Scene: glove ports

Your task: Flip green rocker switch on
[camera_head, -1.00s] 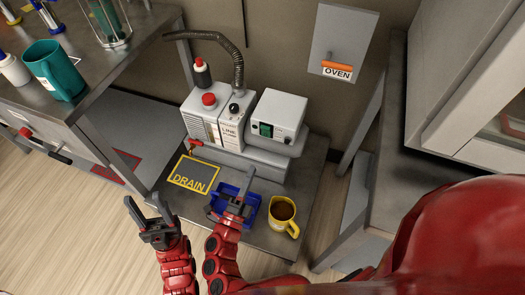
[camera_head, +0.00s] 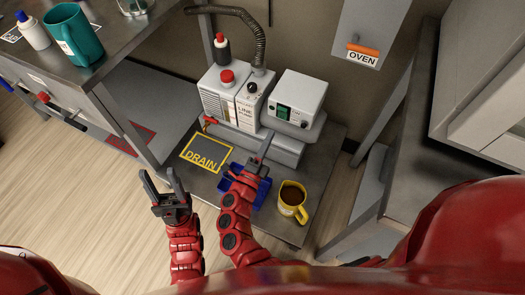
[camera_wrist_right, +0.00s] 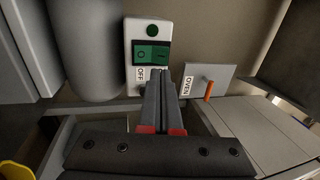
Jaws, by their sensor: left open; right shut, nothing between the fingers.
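The green rocker switch (camera_head: 283,112) is on the front of a white box on the pump at the back of the low table. In the right wrist view the rocker (camera_wrist_right: 150,54) has an O half and an I half, a round green lamp (camera_wrist_right: 152,30) above and an OFF label (camera_wrist_right: 140,76) below left. I cannot tell which half is pressed in. My right gripper (camera_head: 266,138) is shut and empty, its tips (camera_wrist_right: 174,76) just below the rocker; contact is unclear. My left gripper (camera_head: 163,183) is open and empty, left of the right arm.
A blue tray (camera_head: 262,194) lies partly behind my right arm, beside a yellow mug (camera_head: 292,203) of brown liquid. A DRAIN mat (camera_head: 207,154) lies left of it. A hose (camera_head: 258,38) rises from the pump. An OVEN switch panel (camera_head: 366,35) is on the wall.

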